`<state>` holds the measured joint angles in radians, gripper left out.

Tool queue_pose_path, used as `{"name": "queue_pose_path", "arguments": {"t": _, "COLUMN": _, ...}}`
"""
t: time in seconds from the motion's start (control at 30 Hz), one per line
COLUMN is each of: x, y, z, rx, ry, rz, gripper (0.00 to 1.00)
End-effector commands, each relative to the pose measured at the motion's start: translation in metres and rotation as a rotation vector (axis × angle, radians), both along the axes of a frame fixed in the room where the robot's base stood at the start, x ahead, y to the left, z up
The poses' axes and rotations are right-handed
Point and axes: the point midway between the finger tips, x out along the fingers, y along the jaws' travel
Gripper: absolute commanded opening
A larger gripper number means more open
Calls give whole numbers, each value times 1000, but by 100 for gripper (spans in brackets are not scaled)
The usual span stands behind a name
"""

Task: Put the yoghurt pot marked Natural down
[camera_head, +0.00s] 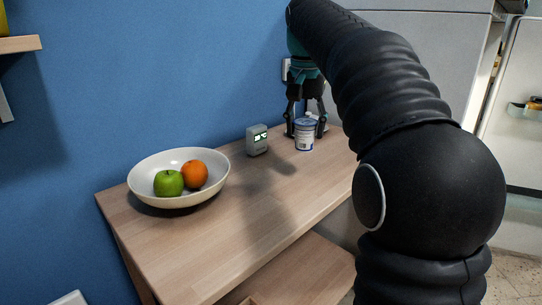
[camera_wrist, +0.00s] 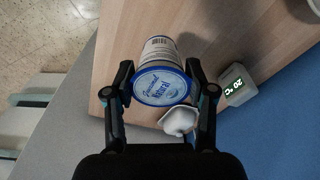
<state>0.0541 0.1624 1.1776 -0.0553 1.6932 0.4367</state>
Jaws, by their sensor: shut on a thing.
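The yoghurt pot (camera_head: 305,136) is a white and blue tub near the right end of the wooden counter. In the wrist view its lid (camera_wrist: 160,87), with a blue rim and the word "Natural", faces the camera. My gripper (camera_head: 306,129) points down from above, and its two fingers (camera_wrist: 159,90) are on either side of the pot, shut on it. The pot looks upright and at or just above the counter; I cannot tell whether its base touches the wood. A small white object (camera_wrist: 178,121) is close beside the pot, partly hidden.
A small grey thermometer display (camera_head: 257,140) stands just left of the pot. A white bowl (camera_head: 145,187) with a green apple (camera_head: 168,183) and an orange (camera_head: 194,174) is farther left. The wooden counter (camera_head: 240,230) is clear in front. An open fridge (camera_head: 520,130) is at the right.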

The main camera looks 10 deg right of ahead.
Motion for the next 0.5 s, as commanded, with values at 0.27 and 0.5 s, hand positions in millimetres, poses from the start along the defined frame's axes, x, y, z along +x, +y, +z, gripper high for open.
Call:
{"name": "queue_pose_path", "arguments": {"t": 0.27, "x": 39, "y": 42, "z": -35, "rx": 0, "ry": 3, "rz": 5, "gripper": 18}}
{"name": "queue_pose_path", "arguments": {"t": 0.5, "x": 58, "y": 60, "z": -50, "rx": 0, "ry": 0, "rz": 0, "gripper": 18}}
